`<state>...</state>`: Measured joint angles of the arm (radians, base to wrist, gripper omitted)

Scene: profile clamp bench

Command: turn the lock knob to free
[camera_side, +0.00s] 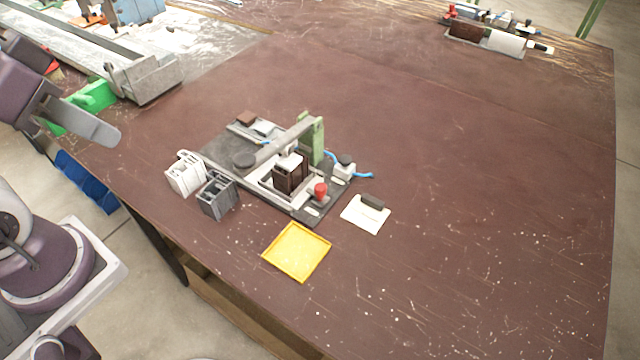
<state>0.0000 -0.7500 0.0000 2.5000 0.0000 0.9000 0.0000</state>
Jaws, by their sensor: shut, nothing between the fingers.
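The clamp fixture has a dark base plate (222,149) on the bench, with a grey bar across it and a green upright (313,140). Several knobs show: a dark round knob (244,160) at its left, a red knob (320,189) at its front corner and a black knob (345,159) on a white block at right. Which is the lock knob, and how it is turned, I cannot tell. A dark brown block (290,176) sits in the fixture. My gripper (112,136) is at the left, grey, shut and empty, well apart from the fixture.
Two small grey and white holders (217,198) stand left of the fixture. A yellow tray (297,252) and a white plate with a dark grip (366,214) lie in front. A metal rail (145,78) and green part (95,96) are near my gripper.

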